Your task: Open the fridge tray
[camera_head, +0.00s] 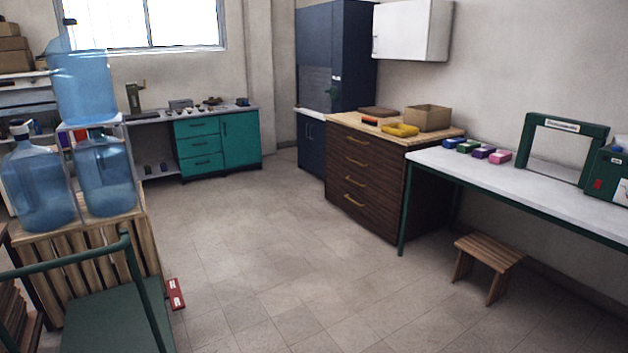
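No fridge or fridge tray can be made out in the head view. A tall dark blue cabinet (335,60) stands against the back wall, with a recessed middle part and closed lower doors (311,145). A dark wood drawer unit (365,175) with several brass handles stands to its right, its drawers shut. A teal cabinet (218,142) with drawers and a door, all shut, stands at the back left. Neither of my grippers is in view.
Blue water bottles (40,185) stand on a wooden crate (95,255) at left, behind a green cart (110,315). A white table (530,185) and a wooden stool (488,255) are at right. The tiled floor (270,260) between is mostly clear; a small red object (176,293) lies near the crate.

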